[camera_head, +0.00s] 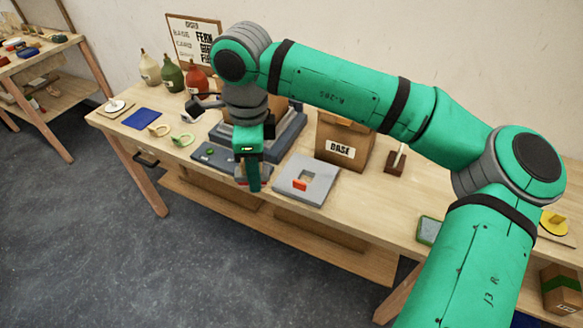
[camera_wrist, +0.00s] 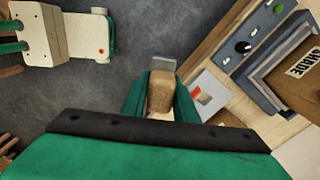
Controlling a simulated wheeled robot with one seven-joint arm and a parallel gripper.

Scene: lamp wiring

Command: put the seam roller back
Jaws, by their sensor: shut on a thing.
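My gripper (camera_head: 249,181) hangs fingers down near the front edge of the workbench, left of a grey plate. In the wrist view my gripper (camera_wrist: 161,98) is shut on a tool with a tan handle and a grey end, which I take for the seam roller (camera_wrist: 160,92). The handle lies between the two green fingers and the grey end points away from the wrist. In the head view the fingers and arm mostly hide the held tool. I cannot tell which spot is the roller's own place.
The grey plate (camera_head: 318,173) carries a small red-orange piece. A box marked BASE (camera_head: 330,136) and a brown block with a pale upright stick (camera_head: 395,168) stand behind. A box marked SHADE shows in the wrist view (camera_wrist: 296,82).

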